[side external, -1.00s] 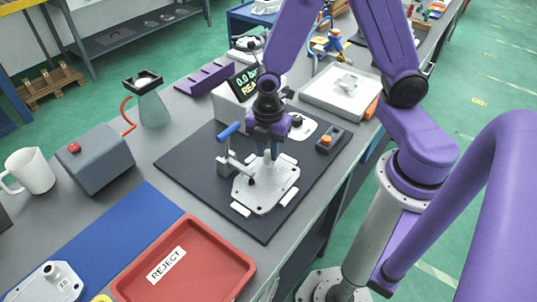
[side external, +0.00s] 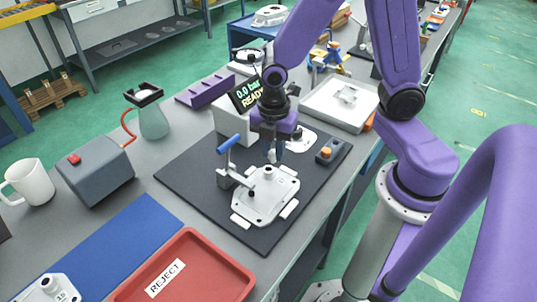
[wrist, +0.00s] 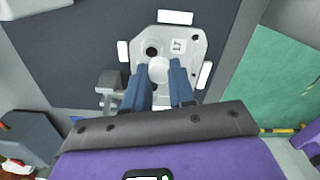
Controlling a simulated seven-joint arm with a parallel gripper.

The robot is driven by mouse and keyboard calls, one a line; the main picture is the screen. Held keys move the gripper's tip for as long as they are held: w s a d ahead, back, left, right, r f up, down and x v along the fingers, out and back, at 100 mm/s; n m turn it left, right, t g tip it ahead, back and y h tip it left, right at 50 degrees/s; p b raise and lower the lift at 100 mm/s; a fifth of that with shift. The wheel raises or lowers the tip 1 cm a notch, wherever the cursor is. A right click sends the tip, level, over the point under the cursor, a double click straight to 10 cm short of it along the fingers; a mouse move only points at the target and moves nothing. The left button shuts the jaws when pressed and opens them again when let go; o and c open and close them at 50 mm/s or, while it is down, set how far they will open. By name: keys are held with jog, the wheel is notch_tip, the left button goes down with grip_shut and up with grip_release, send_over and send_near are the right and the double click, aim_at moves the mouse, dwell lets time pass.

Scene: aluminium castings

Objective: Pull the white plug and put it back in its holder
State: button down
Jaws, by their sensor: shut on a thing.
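My gripper (side external: 272,156) is above the dark mat, its blue fingers shut on the white plug (side external: 272,153). In the wrist view the plug's round pale end (wrist: 158,69) shows between the fingertips. Below it lies the aluminium casting (side external: 265,196), flat among white pads, with a raised boss and a dark hole. A gap shows between the plug and the casting. A clamp with a blue handle (side external: 228,144) stands at the casting's left edge. A long purple block (side external: 205,89) lies behind; I cannot tell if it is the plug's holder.
A display box reading 0.0 bar READY (side external: 232,122) stands behind the mat. A button box (side external: 327,154) is right of the casting. A red REJECT tray (side external: 215,277), blue mat (side external: 120,240), grey box (side external: 96,172) and white tray (side external: 340,100) surround the work area.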

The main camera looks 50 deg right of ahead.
jog(key=s+d+r, duration=0.3)
jog(key=s+r, duration=0.5)
jog(key=s, duration=0.4)
jog(key=w+d+f+m, duration=0.15)
jog(key=w+m, duration=0.45)
jog(key=w, duration=0.7)
jog(key=shift+w+d+f+m, duration=0.6)
jog(key=shift+w+d+m, duration=0.6)
jog(key=shift+d+m, duration=1.9)
jog(key=s+d+f+m, duration=0.3)
jog(key=s+d+m, duration=0.2)
jog(key=s+d, duration=0.5)
jog(key=shift+s+m, duration=0.35)
jog(key=shift+m, duration=0.05)
